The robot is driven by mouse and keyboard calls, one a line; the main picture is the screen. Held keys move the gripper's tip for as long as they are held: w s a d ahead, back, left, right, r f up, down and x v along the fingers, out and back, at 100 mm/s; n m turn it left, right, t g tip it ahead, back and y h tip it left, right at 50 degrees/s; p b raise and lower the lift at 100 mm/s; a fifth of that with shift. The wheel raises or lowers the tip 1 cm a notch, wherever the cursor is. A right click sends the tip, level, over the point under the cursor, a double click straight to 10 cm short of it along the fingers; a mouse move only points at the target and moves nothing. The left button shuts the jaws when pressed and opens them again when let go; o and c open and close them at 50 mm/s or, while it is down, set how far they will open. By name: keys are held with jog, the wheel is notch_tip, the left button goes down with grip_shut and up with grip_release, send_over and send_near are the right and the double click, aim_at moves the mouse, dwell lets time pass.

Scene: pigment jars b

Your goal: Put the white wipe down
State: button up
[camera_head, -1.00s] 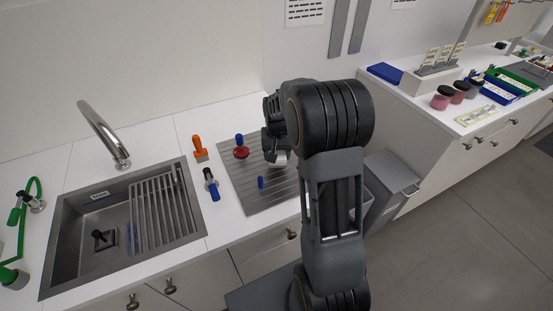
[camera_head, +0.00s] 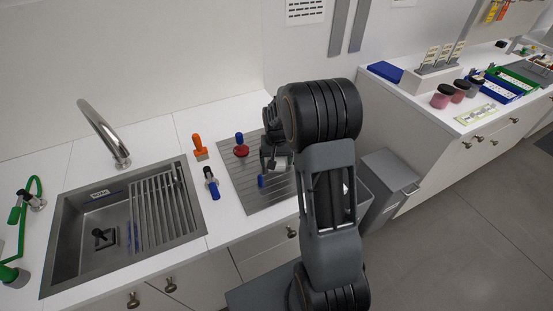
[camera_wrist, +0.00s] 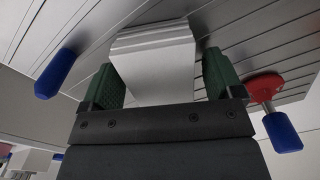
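The white wipe (camera_wrist: 155,68) lies between the two green-padded fingers of my gripper (camera_wrist: 162,82) in the wrist view. It looks like a folded white block with a flap towards the camera. Its left side meets or overlaps the left finger; a narrow gap seems to show at the right finger. I cannot tell whether the fingers grip it. In the head view my gripper (camera_head: 277,160) is low over the grooved grey drainer plate (camera_head: 236,183), with the wipe a small pale patch at its tip. Whether the wipe touches the plate is unclear.
The sink (camera_head: 75,215) is further left.

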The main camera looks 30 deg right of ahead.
notch_tip(320, 180, up, 12)
jog(key=s+a+r+n+t, duration=0.1)
jog(key=s+a, duration=0.2)
jog(key=s, duration=0.3)
jog(key=s+a+r+n+t, duration=0.1)
jog(key=s+a+n, duration=0.1)
jog(key=s, duration=0.4)
jog(key=s+a+r+n+t, duration=0.1)
jog(key=s+a+t, duration=0.1)
jog(key=s+a, duration=0.2)
jog(key=shift+s+a+r+n, duration=0.15)
jog(key=shift+s, duration=0.45)
jog(key=shift+s+a+r+n, duration=0.15)
jog(key=shift+s, duration=0.4)
jog(key=shift+d, duration=0.1)
